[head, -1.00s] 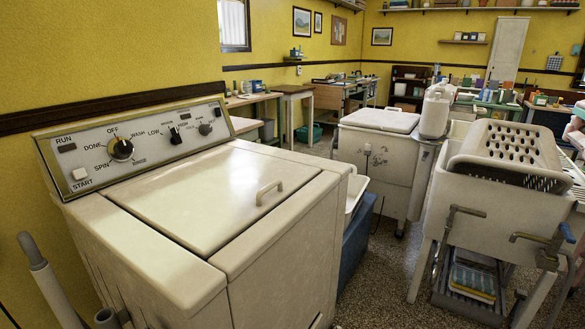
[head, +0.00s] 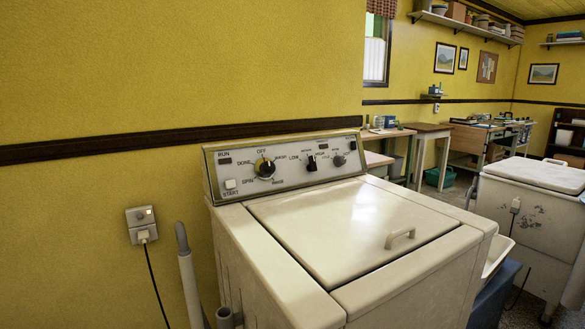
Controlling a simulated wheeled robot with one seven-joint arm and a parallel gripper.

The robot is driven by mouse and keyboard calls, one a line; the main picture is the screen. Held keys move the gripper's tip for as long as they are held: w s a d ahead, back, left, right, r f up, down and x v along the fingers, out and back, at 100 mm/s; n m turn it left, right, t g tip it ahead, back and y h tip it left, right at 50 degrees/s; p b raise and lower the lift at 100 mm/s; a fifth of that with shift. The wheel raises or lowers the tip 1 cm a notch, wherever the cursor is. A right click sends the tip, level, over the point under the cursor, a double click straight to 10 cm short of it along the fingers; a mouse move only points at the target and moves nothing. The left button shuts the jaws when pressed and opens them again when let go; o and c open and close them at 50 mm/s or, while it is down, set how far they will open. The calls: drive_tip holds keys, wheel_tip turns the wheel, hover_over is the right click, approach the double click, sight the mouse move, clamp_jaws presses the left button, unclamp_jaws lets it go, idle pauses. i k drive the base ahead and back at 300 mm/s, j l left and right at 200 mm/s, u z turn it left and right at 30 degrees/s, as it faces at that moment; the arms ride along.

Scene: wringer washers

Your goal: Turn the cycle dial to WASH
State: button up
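The cycle dial (head: 265,167) is a black knob with a yellowish centre on the left part of the washer's control panel (head: 230,169). Labels OFF, WASH, RINSE, SPIN and DONE stand around it. Its pointer is too small to read surely. The panel runs along the back of the cream washer (head: 400,251), whose lid (head: 350,215) is shut. A START button (head: 230,184) and a dark RUN window (head: 224,161) sit left of the dial. Two other knobs, a black one (head: 311,163) and a grey one (head: 339,160), are to its right. My gripper is not in view.
A wall socket (head: 141,224) with a lit lamp and a plugged-in black cord is left of the washer. Grey hoses (head: 188,275) stand beside the washer's left side. A second white machine (head: 528,222) and a blue bin (head: 494,295) are at right.

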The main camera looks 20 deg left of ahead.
sight(264, 168)
drive_tip(key=j, duration=1.2)
drive_tip(key=i+j, duration=0.1)
drive_tip(key=j, duration=1.15)
